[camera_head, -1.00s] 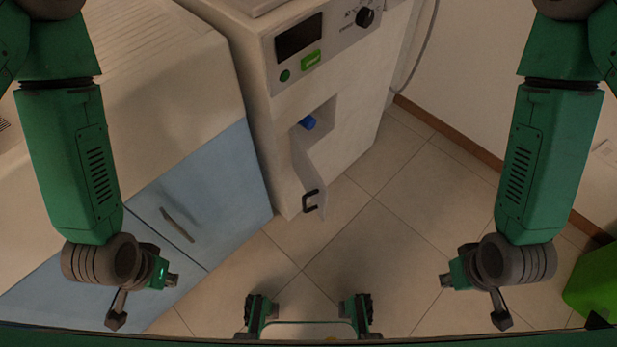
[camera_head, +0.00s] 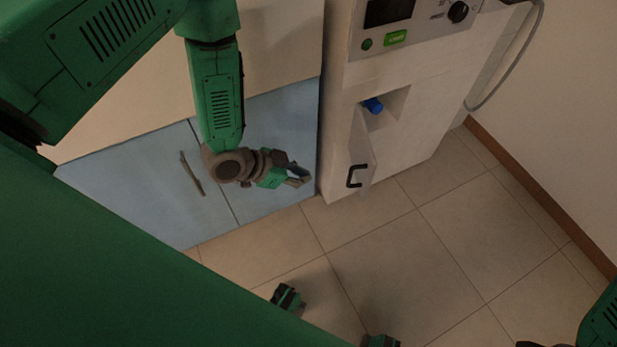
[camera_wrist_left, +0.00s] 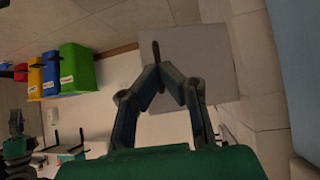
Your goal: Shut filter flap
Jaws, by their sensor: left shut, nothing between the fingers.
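The filter flap (camera_head: 364,138) is a pale panel with a black handle (camera_head: 356,176) on the front of the white machine (camera_head: 420,120). It stands open, swung out from a recess that holds a blue knob (camera_head: 372,106). My left gripper (camera_head: 303,178) is to the left of the flap handle, apart from it, in front of the blue cabinet. In the left wrist view my left gripper (camera_wrist_left: 171,72) has its fingertips together and empty. A pale panel (camera_wrist_left: 205,50) with a dark handle (camera_wrist_left: 157,51) shows beyond the fingertips.
The blue cabinet (camera_head: 270,135) with a bar handle (camera_head: 191,174) stands left of the machine. A grey hose (camera_head: 520,60) hangs at right by the wall. Several coloured bins (camera_wrist_left: 80,68) show in the left wrist view.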

